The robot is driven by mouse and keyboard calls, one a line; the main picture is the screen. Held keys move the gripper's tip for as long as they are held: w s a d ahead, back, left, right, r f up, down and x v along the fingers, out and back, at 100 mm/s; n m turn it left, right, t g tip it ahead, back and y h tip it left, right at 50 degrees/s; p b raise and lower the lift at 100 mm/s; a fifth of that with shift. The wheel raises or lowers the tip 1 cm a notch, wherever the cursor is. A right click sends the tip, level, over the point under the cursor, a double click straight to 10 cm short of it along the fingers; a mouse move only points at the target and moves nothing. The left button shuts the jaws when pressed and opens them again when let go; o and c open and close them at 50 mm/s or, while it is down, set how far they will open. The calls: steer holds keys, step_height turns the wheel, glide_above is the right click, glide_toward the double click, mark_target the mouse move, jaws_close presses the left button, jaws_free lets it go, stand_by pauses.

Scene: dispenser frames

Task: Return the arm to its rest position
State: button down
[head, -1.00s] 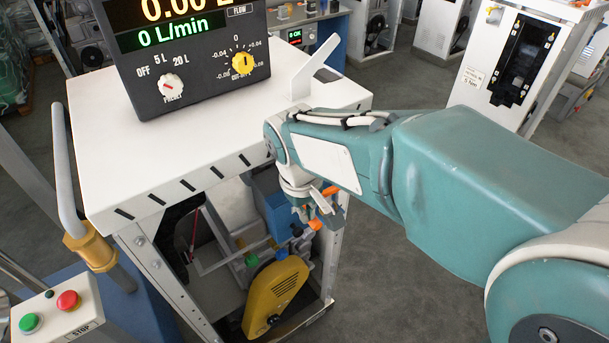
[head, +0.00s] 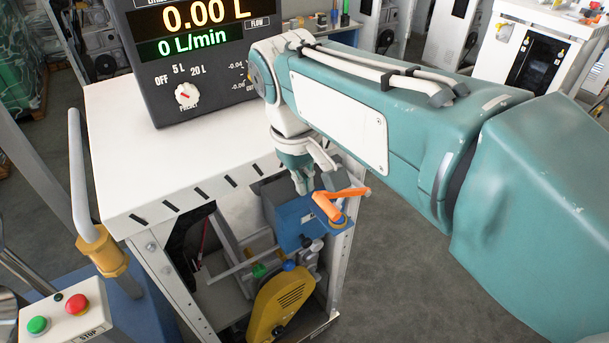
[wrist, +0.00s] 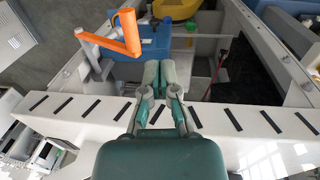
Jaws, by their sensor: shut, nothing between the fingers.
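My gripper (head: 301,178) hangs from my teal arm in front of the dispenser's white top edge, in the head view. It points down, and its fingers are together and empty. In the wrist view my gripper (wrist: 160,72) is seen from behind, with its fingers side by side over the slotted white edge. An orange handle (head: 329,206) on a blue block (head: 290,220) is close to the right of the fingers in the head view, apart from them. In the wrist view the orange handle (wrist: 128,32) lies to the left of the fingers.
The white dispenser top (head: 160,165) carries a dark display box (head: 190,60) reading 0.00 L. A yellow pump housing (head: 280,300) sits inside the open frame. A button box (head: 65,312) and a grey handrail (head: 78,175) stand at the left. Floor is clear at the right.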

steer(key=shift+d, duration=0.15)
steer(key=s+d+f+m+t, duration=0.2)
steer(key=s+d, duration=0.3)
steer(key=d, duration=0.3)
steer(key=s+d+f+m+t+y, duration=0.1)
steer(key=s+d+f+m+t, duration=0.1)
steer(key=d, duration=0.5)
steer(key=s+f+m, duration=0.1)
steer(key=s+m, duration=0.1)
steer(key=s, duration=0.1)
steer(key=shift+d+f+m+t, duration=0.25)
steer(key=shift+d+m+t, duration=0.15)
steer(key=shift+s, duration=0.1)
